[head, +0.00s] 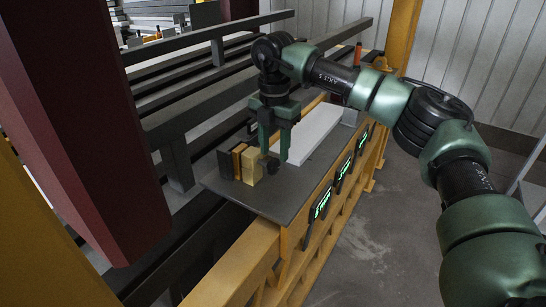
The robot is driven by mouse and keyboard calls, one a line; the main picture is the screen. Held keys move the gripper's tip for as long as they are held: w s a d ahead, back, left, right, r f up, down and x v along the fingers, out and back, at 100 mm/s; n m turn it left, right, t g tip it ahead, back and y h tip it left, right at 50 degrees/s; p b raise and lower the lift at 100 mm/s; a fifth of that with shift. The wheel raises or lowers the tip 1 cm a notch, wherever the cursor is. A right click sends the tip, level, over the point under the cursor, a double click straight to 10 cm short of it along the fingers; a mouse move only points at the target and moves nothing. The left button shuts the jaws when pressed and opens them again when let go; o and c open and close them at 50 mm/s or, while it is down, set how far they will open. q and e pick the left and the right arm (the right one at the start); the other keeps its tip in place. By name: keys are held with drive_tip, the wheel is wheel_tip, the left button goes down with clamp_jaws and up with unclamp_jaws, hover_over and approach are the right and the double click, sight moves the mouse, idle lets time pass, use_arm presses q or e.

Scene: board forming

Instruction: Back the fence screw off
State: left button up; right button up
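My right gripper (274,154) points down over the near end of the grey metal table (285,198). Its two green fingers stand apart with a gap between them. A small dark knob-like part (268,164), which may be the fence screw, sits just below the fingertips. It is beside a yellow block (251,166) on the table. Whether the fingers touch the dark part cannot be told. The fingers and the block partly hide this area. My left gripper is not in view.
A long pale bar (314,133) runs along the table behind the gripper. Several green-lit displays (322,203) line the yellow frame's right side. Dark rails (205,95) lie to the left, and a dark red column (75,120) stands close at left. The concrete floor (375,240) at right is clear.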

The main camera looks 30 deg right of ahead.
sight(274, 160)
wheel_tip(274, 160, down, 4)
drive_tip(key=shift+w+f+p, duration=0.1)
drive_tip(key=shift+f+p, duration=0.05)
drive_tip(key=shift+p, duration=0.35)
clamp_jaws()
